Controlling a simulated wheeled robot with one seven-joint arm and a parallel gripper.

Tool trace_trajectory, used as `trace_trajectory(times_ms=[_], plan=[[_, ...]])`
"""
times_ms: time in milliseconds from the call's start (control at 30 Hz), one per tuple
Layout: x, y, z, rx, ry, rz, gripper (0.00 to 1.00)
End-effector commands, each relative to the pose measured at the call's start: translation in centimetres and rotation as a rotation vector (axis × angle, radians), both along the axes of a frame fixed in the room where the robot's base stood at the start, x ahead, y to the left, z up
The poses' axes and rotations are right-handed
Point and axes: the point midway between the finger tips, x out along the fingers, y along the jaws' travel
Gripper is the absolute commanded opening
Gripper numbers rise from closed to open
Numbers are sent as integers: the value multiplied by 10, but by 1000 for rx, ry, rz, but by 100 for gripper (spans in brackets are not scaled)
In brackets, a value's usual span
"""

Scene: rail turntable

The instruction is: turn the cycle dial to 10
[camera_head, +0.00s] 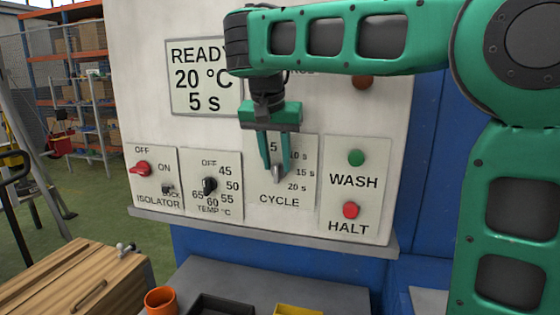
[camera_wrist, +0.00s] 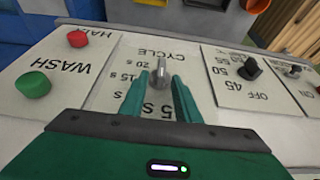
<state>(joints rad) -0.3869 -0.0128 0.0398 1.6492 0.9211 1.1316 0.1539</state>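The cycle dial (camera_head: 278,173) is a small grey metal knob on the white CYCLE plate (camera_head: 280,201). Marks for 5, 10, 15 and 20 s stand around it; the gripper partly covers the 5 and 10 marks. In the wrist view the dial (camera_wrist: 160,73) sits between my fingertips. My gripper (camera_head: 276,172) points at the panel with one green finger on each side of the dial. The fingers are apart, and narrow gaps seem to show beside the knob. I cannot tell exactly where the pointer aims. The display (camera_head: 203,78) reads READY, 20 °C, 5 s.
Left of the plate are the black temperature dial (camera_head: 210,186) and red isolator knob (camera_head: 143,168). Right of it are the green WASH button (camera_head: 356,158) and red HALT button (camera_head: 351,210). A ledge (camera_head: 270,231) runs below the panel.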

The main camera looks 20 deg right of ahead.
Motion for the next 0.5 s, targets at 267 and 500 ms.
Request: trace_trajectory(times_ms=[267,500], plan=[[0,5,-2,0,0,7,29],[0,6,-1,0,0,9,4]])
